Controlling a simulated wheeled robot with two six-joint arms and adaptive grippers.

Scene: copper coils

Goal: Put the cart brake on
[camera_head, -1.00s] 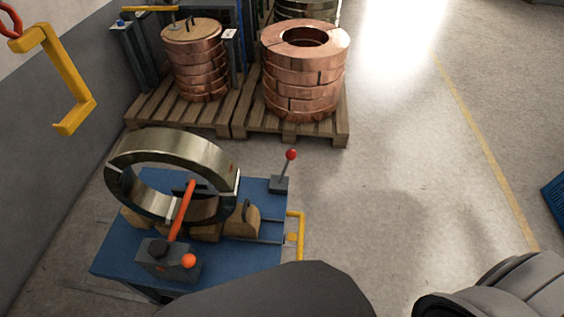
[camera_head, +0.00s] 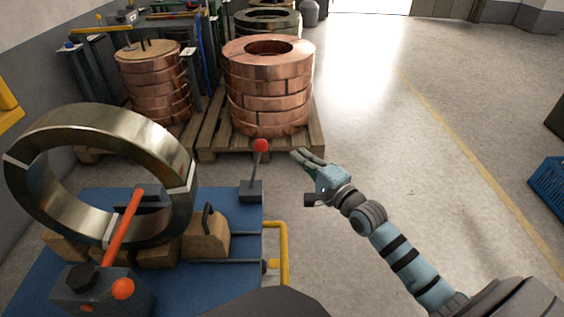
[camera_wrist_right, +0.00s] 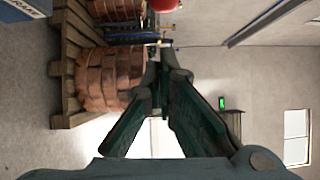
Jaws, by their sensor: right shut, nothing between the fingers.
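The blue cart (camera_head: 225,285) stands at the lower left in the head view and carries a large metal coil ring. A brake lever with a red ball knob (camera_head: 261,146) rises from a dark base (camera_head: 251,191) at the cart's far right corner, leaning slightly right. My right gripper (camera_head: 298,154) is shut and empty, a little to the right of the red knob and apart from it. In the right wrist view the gripper fingers (camera_wrist_right: 160,70) meet, and the red knob (camera_wrist_right: 164,4) shows at the top edge, partly cut off. My left gripper is not in view.
A metal ring coil (camera_head: 185,185) rests on wooden chocks (camera_head: 207,238) on the cart, behind an orange lever (camera_head: 124,225). A yellow handle (camera_head: 283,255) sticks out at the cart's right. Copper coils (camera_head: 268,90) stand on pallets (camera_head: 318,140) behind.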

